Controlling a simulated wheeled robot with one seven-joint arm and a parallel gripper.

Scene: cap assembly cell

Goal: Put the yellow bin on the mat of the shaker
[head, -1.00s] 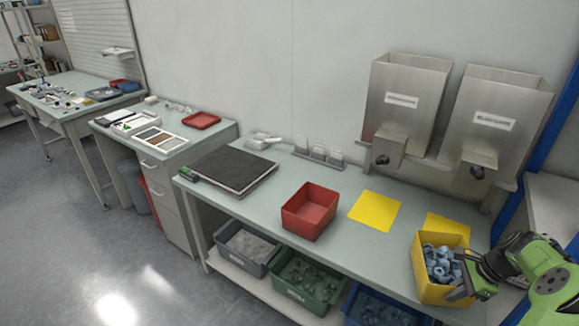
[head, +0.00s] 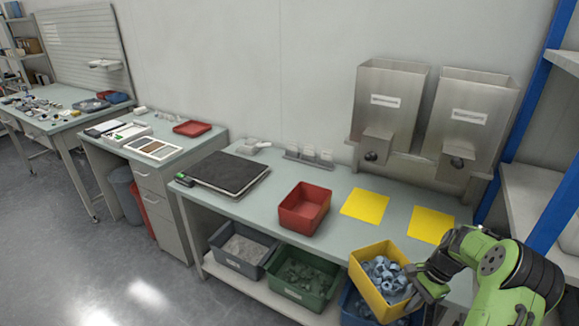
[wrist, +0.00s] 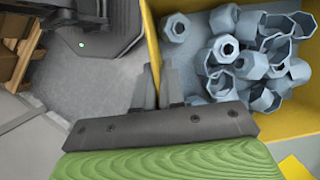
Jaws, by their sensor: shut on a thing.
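The yellow bin (head: 366,291) is full of blue-grey caps (head: 384,273). It hangs in the air by the bench's front edge, slightly tilted in the head view. My gripper (head: 418,290) is shut on the bin's right wall. In the wrist view my gripper (wrist: 160,82) has its fingers on the bin's yellow wall (wrist: 151,42), with caps (wrist: 240,60) inside to the right. The shaker, with its dark flat mat (head: 228,172), stands at the bench's left end. Its mat is bare and well apart from the bin.
A red bin (head: 304,208) stands on the bench between the yellow bin and the shaker. Two yellow sheets (head: 364,206) (head: 431,225) lie flat to its right. Metal hoppers (head: 390,105) stand behind. Grey (head: 240,262) and green (head: 298,292) bins sit on the lower shelf.

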